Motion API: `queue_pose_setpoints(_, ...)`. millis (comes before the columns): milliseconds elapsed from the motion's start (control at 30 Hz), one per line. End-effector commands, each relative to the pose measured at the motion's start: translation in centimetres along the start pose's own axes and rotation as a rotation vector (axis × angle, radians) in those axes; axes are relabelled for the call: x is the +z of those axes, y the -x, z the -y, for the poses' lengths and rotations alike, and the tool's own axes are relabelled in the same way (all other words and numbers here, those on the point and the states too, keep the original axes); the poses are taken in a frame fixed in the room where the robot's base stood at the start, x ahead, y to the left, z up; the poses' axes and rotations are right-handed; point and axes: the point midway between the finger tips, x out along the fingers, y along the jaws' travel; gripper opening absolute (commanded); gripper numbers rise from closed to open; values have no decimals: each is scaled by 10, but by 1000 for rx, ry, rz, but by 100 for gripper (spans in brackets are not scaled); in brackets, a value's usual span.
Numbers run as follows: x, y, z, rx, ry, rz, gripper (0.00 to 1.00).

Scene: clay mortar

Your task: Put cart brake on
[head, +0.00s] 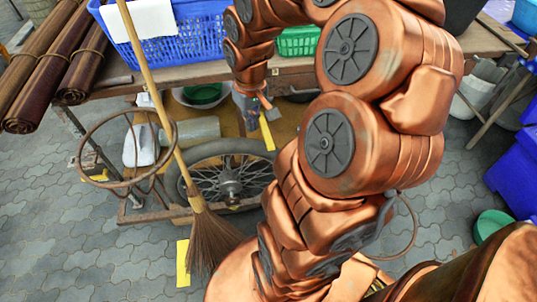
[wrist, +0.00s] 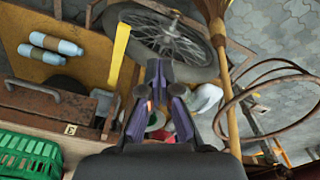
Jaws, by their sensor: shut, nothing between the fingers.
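The cart shows in the head view with a spoked wheel (head: 231,182) under its wooden deck (head: 285,70); the wheel also shows in the wrist view (wrist: 160,42). A flat yellow bar (head: 267,133) stands beside the wheel's top, just below my gripper (head: 255,108). In the wrist view the yellow bar (wrist: 117,52) lies left of my gripper (wrist: 164,68), with a gap between them. It looks like a brake lever, but I cannot tell for sure. My gripper's fingers are together and empty, pointing toward the wheel. My arm hides the cart's right part.
A broom (head: 160,85) leans across the cart's left side, beside a rusty ring stand (head: 88,160). Blue basket (head: 185,35) and green basket (head: 298,41) stand on the deck. Blue bins (head: 515,170) stand at right. Paving at front left is mostly clear.

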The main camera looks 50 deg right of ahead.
Motion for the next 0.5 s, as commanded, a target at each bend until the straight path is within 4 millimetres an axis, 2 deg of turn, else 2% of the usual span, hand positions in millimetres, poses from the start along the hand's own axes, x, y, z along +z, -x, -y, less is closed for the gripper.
queue_pose_setpoints(33, -6, -30, -18, -5, -29, -9, 0)
queue_pose_setpoints(200, -19, -66, -62, 0, -89, -43, 0)
queue_pose_setpoints(333, -23, -77, -79, 4, -112, -60, 0)
queue_pose_setpoints(500, -24, -79, -84, 4, -119, -63, 0)
